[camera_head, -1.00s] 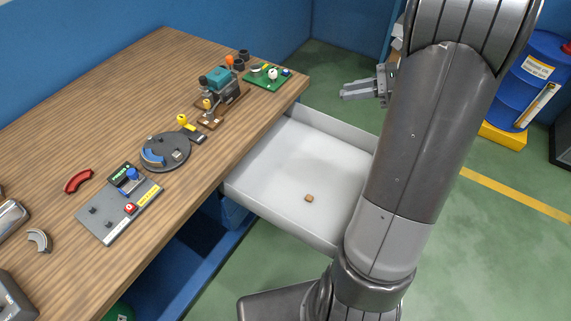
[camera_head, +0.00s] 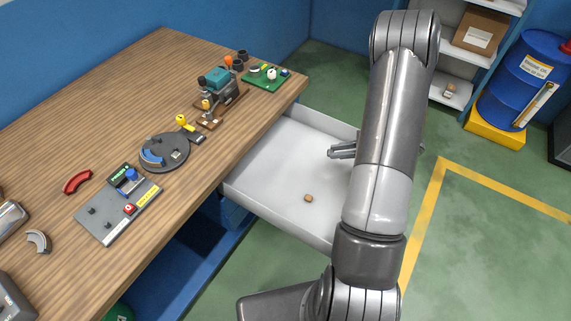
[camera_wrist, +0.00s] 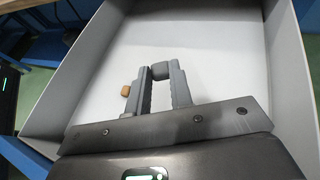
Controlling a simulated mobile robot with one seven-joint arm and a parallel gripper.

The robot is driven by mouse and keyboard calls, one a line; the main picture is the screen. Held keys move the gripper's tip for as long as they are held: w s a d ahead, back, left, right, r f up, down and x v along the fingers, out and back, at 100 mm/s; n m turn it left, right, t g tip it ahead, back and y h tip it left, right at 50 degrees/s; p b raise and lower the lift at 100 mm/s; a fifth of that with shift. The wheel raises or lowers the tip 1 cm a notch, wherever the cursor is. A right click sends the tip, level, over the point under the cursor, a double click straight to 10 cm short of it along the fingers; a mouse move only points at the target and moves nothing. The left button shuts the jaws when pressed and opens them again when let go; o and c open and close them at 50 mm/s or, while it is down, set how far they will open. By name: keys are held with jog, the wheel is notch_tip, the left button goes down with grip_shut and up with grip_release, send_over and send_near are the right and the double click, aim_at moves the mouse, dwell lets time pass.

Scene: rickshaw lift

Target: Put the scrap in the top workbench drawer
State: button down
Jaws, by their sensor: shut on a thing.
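The workbench drawer (camera_head: 270,172) is pulled open, with a pale, flat floor; it fills much of the wrist view (camera_wrist: 220,60). A small brown block (camera_head: 308,198) lies on its floor. In the wrist view the block (camera_wrist: 126,90) shows just left of my left finger, apart from the jaws. My gripper (camera_head: 338,151) is over the drawer, pointing left in the head view. In the wrist view my gripper (camera_wrist: 160,75) is shut on a small dark grey piece (camera_wrist: 160,71) at the fingertips. My arm hides the drawer's right part in the head view.
The wooden workbench (camera_head: 110,110) left of the drawer carries a grey turntable (camera_head: 165,152), a grey button panel (camera_head: 118,210), a teal-topped machine (camera_head: 216,85) and a green board (camera_head: 266,78). A blue drum (camera_head: 530,80) and shelves (camera_head: 485,45) stand at the back right.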

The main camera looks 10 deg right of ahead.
send_over(302, 165)
notch_tip(302, 165, down, 8)
jog(key=shift+r, duration=0.25)
jog(key=shift+f, duration=1.95)
jog(key=c, duration=1.3)
grip_release()
